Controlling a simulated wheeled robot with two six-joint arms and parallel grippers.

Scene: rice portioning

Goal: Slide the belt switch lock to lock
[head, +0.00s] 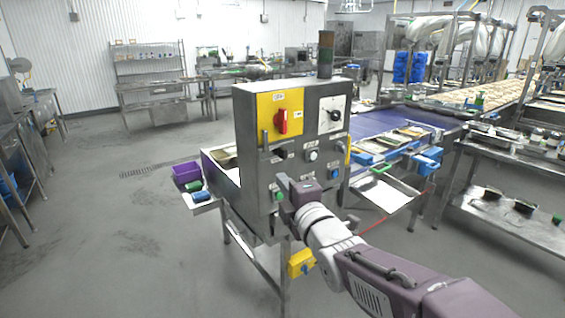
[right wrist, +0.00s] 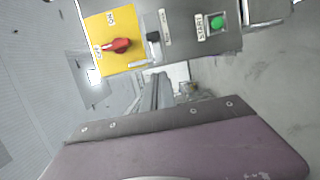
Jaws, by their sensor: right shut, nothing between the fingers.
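The control box (head: 243,113) has a yellow plate (head: 265,103) with a red rotary switch (head: 282,122) on its front. The plate (right wrist: 108,57) and red switch (right wrist: 121,45) also show in the right wrist view. A small black knob (right wrist: 153,37) beside a white label sits on the grey panel next to the yellow plate; it looks like the lock slider, but its label is too small to read. My right gripper (head: 283,182) is low in front of the box, below the red switch. Its fingers (right wrist: 160,88) are shut and empty, apart from the knob. My left gripper is not in view.
A green START button (right wrist: 217,22) is on the same panel. Other buttons and a black dial (head: 334,115) are on the box's right part. A blue conveyor belt (head: 375,123) runs behind it. The floor to the left is clear.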

